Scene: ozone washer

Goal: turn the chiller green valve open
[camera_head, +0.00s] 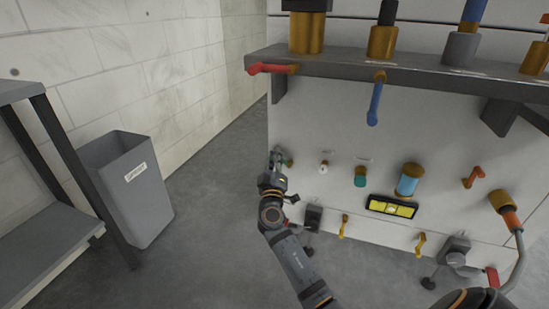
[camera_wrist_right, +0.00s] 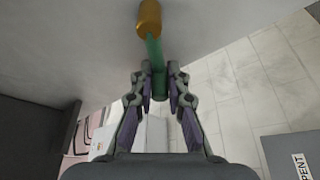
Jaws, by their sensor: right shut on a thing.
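The green valve has a green lever handle (camera_wrist_right: 154,52) on a brass stem (camera_wrist_right: 149,18) that comes out of the pale machine panel. In the head view only a small green part of the valve (camera_head: 288,162) shows at the panel's left edge; my gripper hides the rest. My right gripper (camera_head: 276,158) is at the valve. In the right wrist view its two fingers (camera_wrist_right: 160,84) are closed around the free end of the green handle, one on each side. My left gripper is not in view.
A grey bin (camera_head: 130,195) stands by the wall on the left, near a dark shelf (camera_head: 45,245). The panel (camera_head: 330,115) carries a white knob (camera_head: 323,167), a teal fitting (camera_head: 360,177) and a yellow-black label (camera_head: 391,207). Red (camera_head: 268,68) and blue (camera_head: 375,100) levers sit above.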

